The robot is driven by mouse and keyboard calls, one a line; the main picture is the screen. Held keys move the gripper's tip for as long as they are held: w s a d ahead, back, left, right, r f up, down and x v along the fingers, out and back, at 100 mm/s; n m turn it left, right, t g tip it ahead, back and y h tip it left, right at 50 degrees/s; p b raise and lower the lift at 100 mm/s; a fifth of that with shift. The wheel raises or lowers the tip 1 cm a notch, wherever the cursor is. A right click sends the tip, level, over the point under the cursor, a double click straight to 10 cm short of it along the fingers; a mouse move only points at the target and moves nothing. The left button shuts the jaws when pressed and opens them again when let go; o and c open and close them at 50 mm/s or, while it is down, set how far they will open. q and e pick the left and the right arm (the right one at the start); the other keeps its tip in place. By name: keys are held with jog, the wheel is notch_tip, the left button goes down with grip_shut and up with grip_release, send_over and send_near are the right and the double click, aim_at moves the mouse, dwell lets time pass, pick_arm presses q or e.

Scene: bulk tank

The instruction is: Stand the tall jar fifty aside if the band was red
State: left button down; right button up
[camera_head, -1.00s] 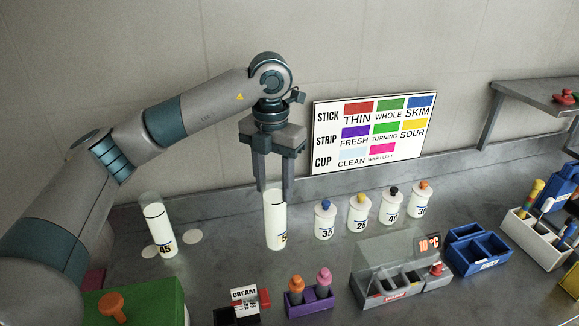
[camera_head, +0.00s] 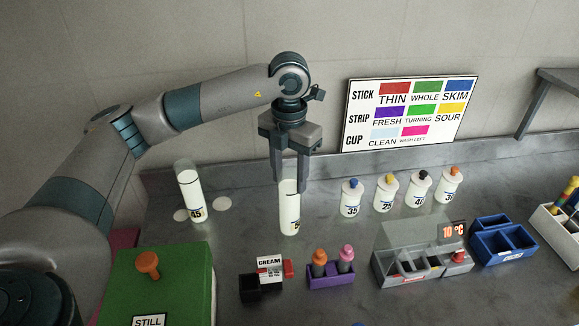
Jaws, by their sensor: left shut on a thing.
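The tall jar (camera_head: 289,208) is a clear cylinder of white liquid with a partly readable label that starts with a 5. My left gripper (camera_head: 290,180) points down and is shut on its upper part. The jar is upright; I cannot tell whether its base touches the counter. Another tall jar (camera_head: 190,192), labelled 45, stands at the left between two pale discs on the counter. The wall chart (camera_head: 410,115) has a red THIN patch in its STICK row. No red band shows on the held jar. My right gripper is not in view.
Small bottles (camera_head: 350,198) with coloured caps stand in a row right of the held jar. In front are a CREAM sign (camera_head: 269,263), a purple rack (camera_head: 331,281), a grey unit reading 10 °C (camera_head: 410,266) and a green box (camera_head: 165,285). Blue bins (camera_head: 500,243) stand at right.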

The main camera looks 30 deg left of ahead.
pick_arm(q)
notch_tip(320, 180, down, 2)
jog(key=shift+f+p, duration=0.1)
jog(key=shift+p, duration=0.25)
jog(key=shift+f, duration=0.1)
jog(key=c, duration=1)
grip_release()
jog(key=shift+r, duration=0.2)
